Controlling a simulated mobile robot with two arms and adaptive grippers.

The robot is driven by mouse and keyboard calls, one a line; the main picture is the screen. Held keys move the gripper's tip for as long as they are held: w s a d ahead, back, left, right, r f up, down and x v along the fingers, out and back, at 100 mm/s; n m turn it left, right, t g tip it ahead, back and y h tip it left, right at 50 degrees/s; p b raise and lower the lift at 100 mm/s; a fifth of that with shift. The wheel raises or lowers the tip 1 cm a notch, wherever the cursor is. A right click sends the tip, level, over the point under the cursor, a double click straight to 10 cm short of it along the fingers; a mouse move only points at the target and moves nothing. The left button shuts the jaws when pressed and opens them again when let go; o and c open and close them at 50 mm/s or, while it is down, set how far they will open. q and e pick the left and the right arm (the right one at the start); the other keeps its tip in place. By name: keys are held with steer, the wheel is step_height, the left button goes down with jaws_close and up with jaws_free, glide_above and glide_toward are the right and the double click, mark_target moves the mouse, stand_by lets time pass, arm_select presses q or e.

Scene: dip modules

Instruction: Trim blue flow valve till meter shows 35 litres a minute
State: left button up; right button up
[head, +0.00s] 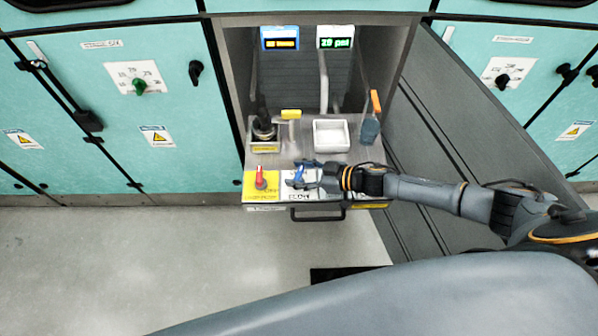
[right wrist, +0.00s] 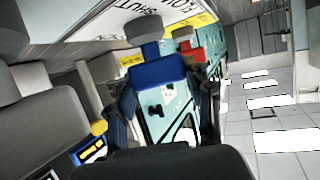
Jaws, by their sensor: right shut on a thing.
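The blue flow valve (head: 298,175) stands on a white panel marked FLOW at the front of the pull-out shelf. My right gripper (head: 306,176) reaches in from the right and is shut on the blue handle. In the right wrist view the blue handle (right wrist: 157,72) fills the middle, between the fingers. A meter with a blue frame and amber digits (head: 280,38) and one with green digits (head: 335,37) hang at the back; their readings are too small to read surely. My left gripper is not in view.
A red valve (head: 260,178) on a yellow panel is close left of the blue one. An open door (head: 440,120) flanks the right.

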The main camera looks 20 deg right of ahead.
steer(key=o, duration=1.2)
steer(key=shift+a, duration=0.1)
steer(key=shift+m, duration=0.3)
